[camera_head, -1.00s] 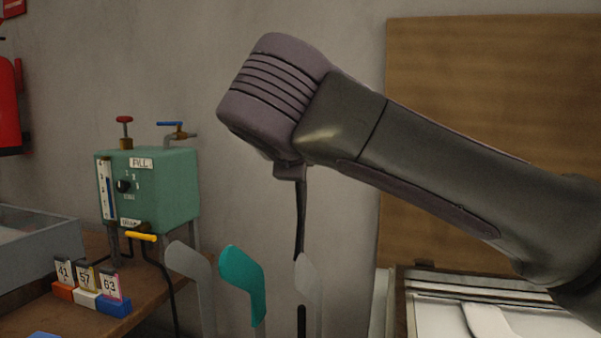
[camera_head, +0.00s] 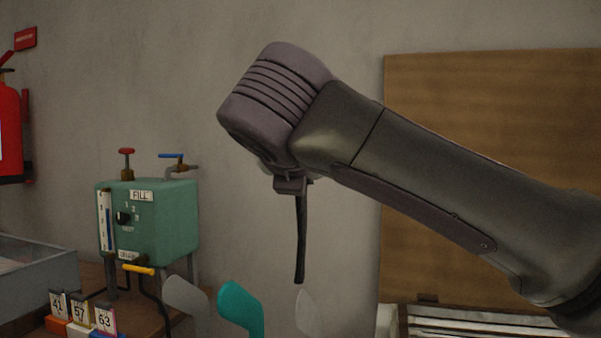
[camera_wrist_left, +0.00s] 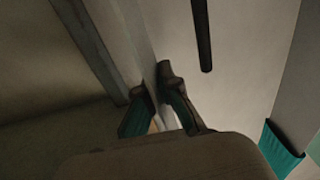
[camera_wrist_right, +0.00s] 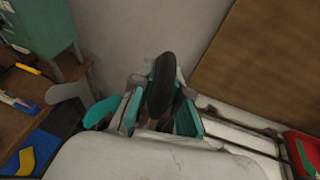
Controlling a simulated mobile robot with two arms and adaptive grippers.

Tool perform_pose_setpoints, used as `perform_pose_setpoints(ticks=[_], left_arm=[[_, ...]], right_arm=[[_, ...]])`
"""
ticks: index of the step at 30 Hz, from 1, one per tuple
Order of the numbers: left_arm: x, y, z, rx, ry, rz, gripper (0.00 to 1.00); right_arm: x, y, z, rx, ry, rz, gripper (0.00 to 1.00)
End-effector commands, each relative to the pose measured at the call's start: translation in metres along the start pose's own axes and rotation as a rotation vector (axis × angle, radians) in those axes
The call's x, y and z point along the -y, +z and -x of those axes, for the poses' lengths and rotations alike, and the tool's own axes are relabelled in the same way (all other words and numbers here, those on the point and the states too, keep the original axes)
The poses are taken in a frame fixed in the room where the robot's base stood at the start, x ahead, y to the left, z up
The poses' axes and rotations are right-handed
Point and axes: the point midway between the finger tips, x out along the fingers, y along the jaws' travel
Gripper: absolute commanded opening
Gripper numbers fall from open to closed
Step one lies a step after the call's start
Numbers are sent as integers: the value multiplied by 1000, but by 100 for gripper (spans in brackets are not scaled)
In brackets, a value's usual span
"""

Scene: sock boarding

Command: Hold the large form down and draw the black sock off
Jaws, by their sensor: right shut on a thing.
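The black sock (camera_head: 300,240) hangs straight down from my raised right gripper (camera_head: 290,182), its lower end free above the pale large form (camera_head: 306,312). In the right wrist view my right gripper (camera_wrist_right: 162,92) is shut on the black sock (camera_wrist_right: 162,75). In the left wrist view the fingers of my left gripper (camera_wrist_left: 154,85) stand on either side of a pale form's edge (camera_wrist_left: 166,118); whether they press it is unclear. The sock's dark end (camera_wrist_left: 202,38) hangs apart from them. My left gripper is outside the head view.
A grey form (camera_head: 187,303) and a form with a teal sock (camera_head: 240,306) stand left of the pale one. A green steam box (camera_head: 150,222), number cards (camera_head: 80,316) and a grey tray (camera_head: 35,268) are at left. A brown board (camera_head: 480,120) leans behind my right arm.

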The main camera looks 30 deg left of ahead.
Motion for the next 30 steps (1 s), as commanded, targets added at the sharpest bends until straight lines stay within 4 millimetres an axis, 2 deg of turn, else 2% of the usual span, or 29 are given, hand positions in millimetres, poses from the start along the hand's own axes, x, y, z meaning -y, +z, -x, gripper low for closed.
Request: perform_pose_setpoints(ticks=[1,6,8,16,20,23,30], left_arm=[[0,1,0,2,-1,-1,0],[0,1,0,1,0,-1,29],[0,0,0,1,0,0,35],[0,0,1,0,0,0,35],[0,1,10,2,0,1,35],[0,2,26,3,0,2,35],[0,2,78,5,0,3,35]], right_arm=[[0,0,0,0,0,0,0],[0,0,0,0,0,0,0],[0,0,0,0,0,0,0],[0,0,0,0,0,0,0],[0,0,0,0,0,0,0],[0,0,0,0,0,0,0],[0,0,0,0,0,0,0]])
